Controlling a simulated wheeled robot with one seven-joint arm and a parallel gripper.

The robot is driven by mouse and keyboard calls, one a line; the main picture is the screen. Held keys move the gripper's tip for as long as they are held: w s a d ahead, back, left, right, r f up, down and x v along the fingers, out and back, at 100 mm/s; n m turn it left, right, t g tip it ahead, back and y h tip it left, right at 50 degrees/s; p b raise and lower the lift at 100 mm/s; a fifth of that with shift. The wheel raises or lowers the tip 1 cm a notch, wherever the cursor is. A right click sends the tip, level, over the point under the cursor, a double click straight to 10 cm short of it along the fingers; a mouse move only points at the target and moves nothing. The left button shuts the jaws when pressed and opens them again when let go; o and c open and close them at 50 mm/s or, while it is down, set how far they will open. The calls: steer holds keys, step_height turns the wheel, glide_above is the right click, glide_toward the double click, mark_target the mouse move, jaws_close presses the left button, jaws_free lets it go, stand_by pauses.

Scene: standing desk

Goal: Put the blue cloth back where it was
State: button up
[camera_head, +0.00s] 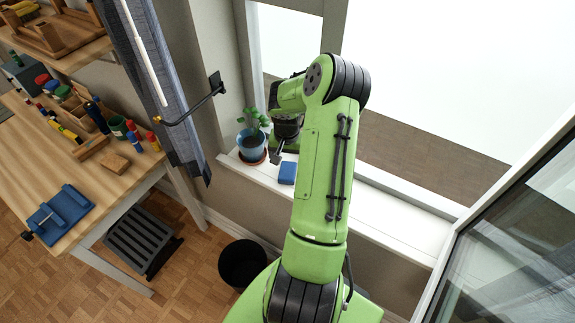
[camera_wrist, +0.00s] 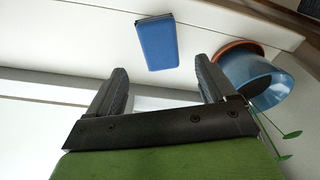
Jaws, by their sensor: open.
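The blue cloth (camera_head: 287,173) is a small folded block lying flat on the white window sill, to the right of a potted plant in the head view. It also shows in the wrist view (camera_wrist: 157,43), beyond my fingertips and between their lines. My gripper (camera_head: 278,155) is above the sill, just up and left of the cloth in the head view. In the wrist view its two dark fingers (camera_wrist: 160,82) are spread apart with nothing between them. The fingers look apart from the cloth. Part of my gripper is hidden behind my arm.
The potted plant (camera_head: 251,145) in a blue pot stands close beside my gripper; the pot (camera_wrist: 258,78) is near the right finger in the wrist view. A wooden workbench (camera_head: 110,185) with tools is at left. The sill (camera_head: 385,213) is bare to the right. A black bin (camera_head: 242,263) stands below.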

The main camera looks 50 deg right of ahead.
steer(key=r, duration=0.4)
steer(key=shift+s+a+r, duration=0.15)
steer(key=shift+a+r, duration=0.1)
steer(key=shift+f, duration=0.1)
